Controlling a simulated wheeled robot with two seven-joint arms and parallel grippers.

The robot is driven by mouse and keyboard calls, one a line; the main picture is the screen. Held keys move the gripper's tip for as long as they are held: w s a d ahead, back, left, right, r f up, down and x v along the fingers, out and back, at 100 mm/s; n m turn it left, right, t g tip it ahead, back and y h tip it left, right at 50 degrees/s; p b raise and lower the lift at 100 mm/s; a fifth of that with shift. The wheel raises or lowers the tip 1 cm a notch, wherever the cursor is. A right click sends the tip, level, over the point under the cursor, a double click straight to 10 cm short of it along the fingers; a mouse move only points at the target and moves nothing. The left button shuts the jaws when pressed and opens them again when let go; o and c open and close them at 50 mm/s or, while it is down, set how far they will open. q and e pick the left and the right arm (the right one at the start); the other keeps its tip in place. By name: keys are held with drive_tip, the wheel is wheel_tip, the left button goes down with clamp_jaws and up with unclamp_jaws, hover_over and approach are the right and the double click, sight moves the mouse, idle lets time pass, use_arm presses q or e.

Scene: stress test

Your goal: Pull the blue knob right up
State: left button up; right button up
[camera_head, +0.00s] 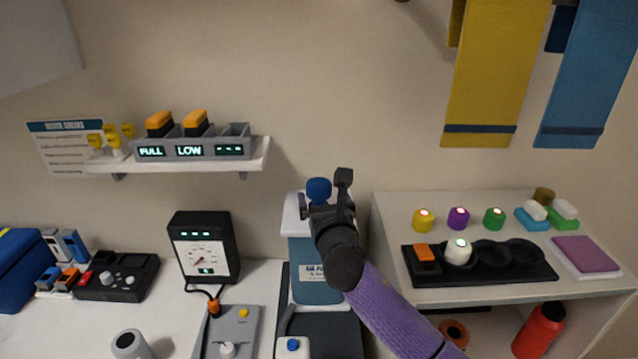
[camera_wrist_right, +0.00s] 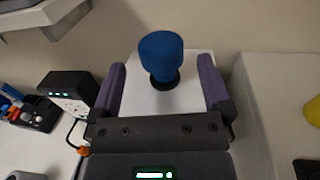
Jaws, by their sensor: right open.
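The blue knob (camera_head: 318,189) sits on a short dark stem on top of a blue-grey container with a white lid (camera_head: 305,255) and a label. In the right wrist view the knob (camera_wrist_right: 161,55) stands upright between the two fingers, with a visible gap on each side. My right gripper (camera_head: 325,194) is open around the knob and does not visibly touch it. The right arm hides part of the container. My left gripper is not in view.
A gauge box (camera_head: 204,248) stands left of the container. A raised white shelf (camera_head: 500,200) with coloured knobs and a black tray is to the right. A wall shelf (camera_head: 180,162) holds battery chargers.

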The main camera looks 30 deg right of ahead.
sight(321, 191)
drive_tip(key=b+x, duration=0.1)
drive_tip(key=x, duration=0.4)
drive_tip(key=shift+w, duration=0.2)
clamp_jaws()
